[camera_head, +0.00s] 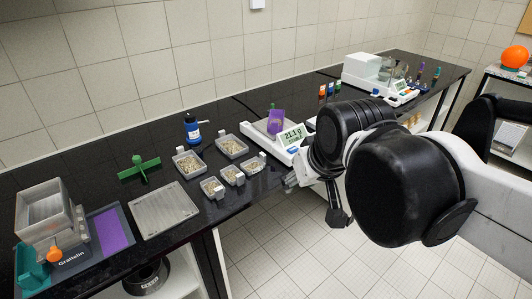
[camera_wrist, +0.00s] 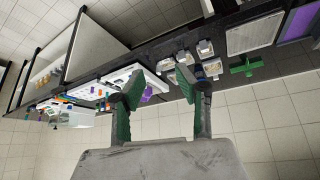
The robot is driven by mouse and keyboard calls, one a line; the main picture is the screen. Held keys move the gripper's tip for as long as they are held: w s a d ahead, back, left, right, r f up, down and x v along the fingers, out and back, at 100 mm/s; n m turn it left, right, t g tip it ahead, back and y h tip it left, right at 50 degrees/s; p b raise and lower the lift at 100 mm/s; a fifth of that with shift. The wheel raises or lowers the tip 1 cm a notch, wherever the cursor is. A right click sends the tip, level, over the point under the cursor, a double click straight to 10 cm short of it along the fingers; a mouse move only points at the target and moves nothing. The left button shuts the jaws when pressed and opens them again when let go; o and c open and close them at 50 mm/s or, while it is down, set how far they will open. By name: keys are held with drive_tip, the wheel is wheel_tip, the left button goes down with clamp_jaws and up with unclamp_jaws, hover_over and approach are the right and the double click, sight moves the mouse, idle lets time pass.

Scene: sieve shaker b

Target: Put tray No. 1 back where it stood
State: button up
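Several small grey trays of grainy material stand on the black bench in the head view: two larger ones (camera_head: 188,163) (camera_head: 231,146) behind and smaller ones (camera_head: 213,187) (camera_head: 232,175) (camera_head: 254,165) in front. I cannot read which is No. 1. A purple scoop-like container (camera_head: 276,121) sits on the white balance (camera_head: 290,137), whose display seems to read 21.1 g. My gripper (camera_wrist: 158,76) is open, with nothing between its green-padded fingers. It is held apart from the trays, which show beyond it in the wrist view (camera_wrist: 205,48). In the head view my arm hides most of it.
The sieve device (camera_head: 46,215) with a purple pad (camera_head: 111,229) is at far left.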

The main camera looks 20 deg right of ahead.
drive_tip(key=shift+t, duration=0.4)
drive_tip(key=s+f, duration=0.1)
drive_tip(key=s, duration=0.1)
drive_tip(key=s+f, duration=0.1)
drive_tip(key=shift+s+a+f, duration=0.1)
drive_tip(key=shift+s+f, duration=0.25)
drive_tip(key=shift+f, duration=0.1)
wheel_tip(320, 180, down, 5)
drive_tip(key=b, duration=0.5)
drive_tip(key=shift+f, duration=0.1)
